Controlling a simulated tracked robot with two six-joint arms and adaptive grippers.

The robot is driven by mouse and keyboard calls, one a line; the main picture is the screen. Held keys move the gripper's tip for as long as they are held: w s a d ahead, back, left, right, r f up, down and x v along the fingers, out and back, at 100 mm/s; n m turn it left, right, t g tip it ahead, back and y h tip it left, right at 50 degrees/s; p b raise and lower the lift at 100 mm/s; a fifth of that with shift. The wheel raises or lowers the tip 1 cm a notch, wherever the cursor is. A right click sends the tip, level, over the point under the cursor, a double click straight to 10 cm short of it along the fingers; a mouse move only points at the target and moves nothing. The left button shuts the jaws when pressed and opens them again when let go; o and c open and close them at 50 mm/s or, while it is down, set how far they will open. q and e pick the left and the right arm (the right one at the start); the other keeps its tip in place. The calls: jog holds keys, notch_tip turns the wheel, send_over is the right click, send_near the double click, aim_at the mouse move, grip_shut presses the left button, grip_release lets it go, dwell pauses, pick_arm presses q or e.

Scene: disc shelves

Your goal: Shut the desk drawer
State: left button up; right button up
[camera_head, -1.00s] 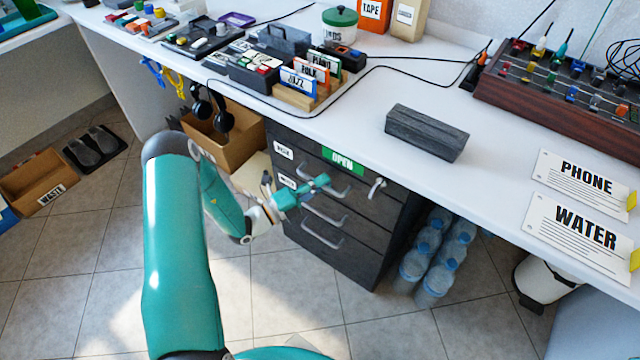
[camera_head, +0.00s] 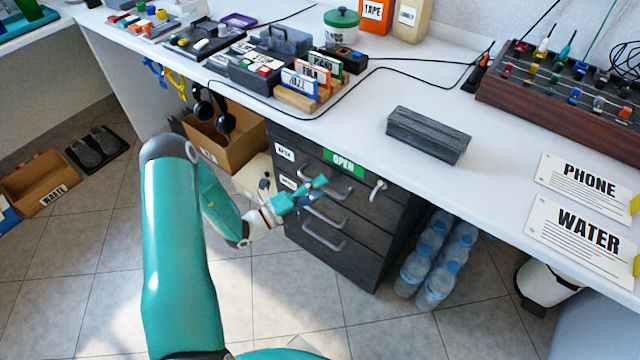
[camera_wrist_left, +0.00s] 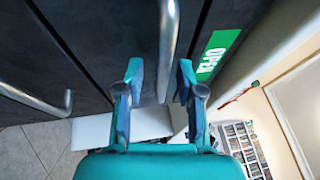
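The dark grey drawer unit (camera_head: 345,258) stands under the white desk, with several stacked fronts and metal bar handles. A green OPEN label (camera_head: 343,163) is at its top front; it also shows in the wrist view (camera_wrist_left: 218,54). How far any drawer stands out is hard to tell. My left gripper (camera_head: 322,182) is at the upper drawer fronts and partly hides them. In the left wrist view, its two fingers (camera_wrist_left: 160,80) are apart, with a bar handle (camera_wrist_left: 169,35) running between or just beyond them. Contact cannot be told. My right gripper is not in view.
Water bottles (camera_head: 436,262) stand on the floor right of the unit. A cardboard box (camera_head: 235,148) and hanging headphones (camera_head: 224,120) are to its left. A grey block (camera_head: 428,134) and the JAZZ disc rack (camera_head: 300,92) are on the desk. The floor before the drawers is clear.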

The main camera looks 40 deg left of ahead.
pick_arm(q)
jog(key=v, duration=1)
jog(key=shift+s, duration=0.35)
jog(key=shift+a+f, duration=0.15)
